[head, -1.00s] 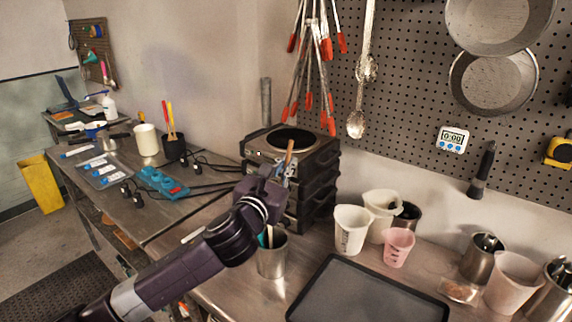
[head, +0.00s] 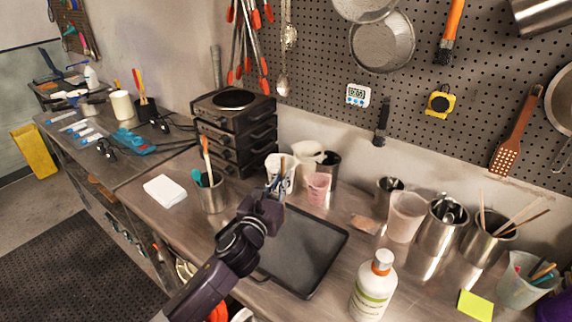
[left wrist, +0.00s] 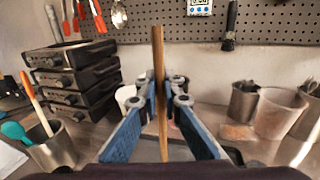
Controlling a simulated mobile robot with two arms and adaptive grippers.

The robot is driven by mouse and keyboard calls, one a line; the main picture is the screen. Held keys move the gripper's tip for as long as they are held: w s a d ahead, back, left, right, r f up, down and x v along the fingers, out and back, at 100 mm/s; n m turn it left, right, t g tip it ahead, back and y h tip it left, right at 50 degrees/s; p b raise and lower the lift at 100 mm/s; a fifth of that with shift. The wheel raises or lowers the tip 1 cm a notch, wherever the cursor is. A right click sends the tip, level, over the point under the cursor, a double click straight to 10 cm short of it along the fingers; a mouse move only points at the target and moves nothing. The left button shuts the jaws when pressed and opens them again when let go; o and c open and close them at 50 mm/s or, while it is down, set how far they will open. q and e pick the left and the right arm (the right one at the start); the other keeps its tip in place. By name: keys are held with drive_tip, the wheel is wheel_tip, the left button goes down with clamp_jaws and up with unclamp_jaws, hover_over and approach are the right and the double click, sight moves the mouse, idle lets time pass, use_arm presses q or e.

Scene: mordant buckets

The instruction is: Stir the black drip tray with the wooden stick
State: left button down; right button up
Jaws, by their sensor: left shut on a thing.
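The black drip tray (head: 318,252) lies flat on the steel counter in the head view. My left gripper (head: 276,188) is above the tray's far left part and shut on the wooden stick (head: 282,166). In the left wrist view the stick (left wrist: 158,65) stands upright between the blue-padded fingers (left wrist: 160,100). Its lower end passes down in front of the tray (left wrist: 145,152); the head view hides that end behind the gripper, and I cannot tell whether it touches the tray. My right gripper is in neither view.
A steel cup with utensils (head: 212,194) stands left of the tray. Measuring cups (head: 318,188) stand behind it, with stacked hot plates (head: 233,130) at the back left. A white bottle (head: 372,290) stands close to the tray's right front.

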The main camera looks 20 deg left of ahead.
use_arm(q)
drive_tip(key=f+b, duration=0.4)
drive_tip(key=f, duration=0.1)
drive_tip(key=f+b, duration=0.2)
drive_tip(key=shift+w+a+f+b, duration=0.1)
drive_tip(key=shift+a+f+b, duration=0.2)
drive_tip(key=shift+b, duration=0.1)
drive_tip(key=shift+f+b, duration=0.5)
drive_tip(key=shift+f, duration=0.25)
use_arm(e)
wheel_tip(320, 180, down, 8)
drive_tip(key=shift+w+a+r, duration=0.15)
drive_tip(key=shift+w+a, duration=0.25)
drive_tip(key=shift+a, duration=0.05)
use_arm(q)
drive_tip(key=shift+d, duration=0.1)
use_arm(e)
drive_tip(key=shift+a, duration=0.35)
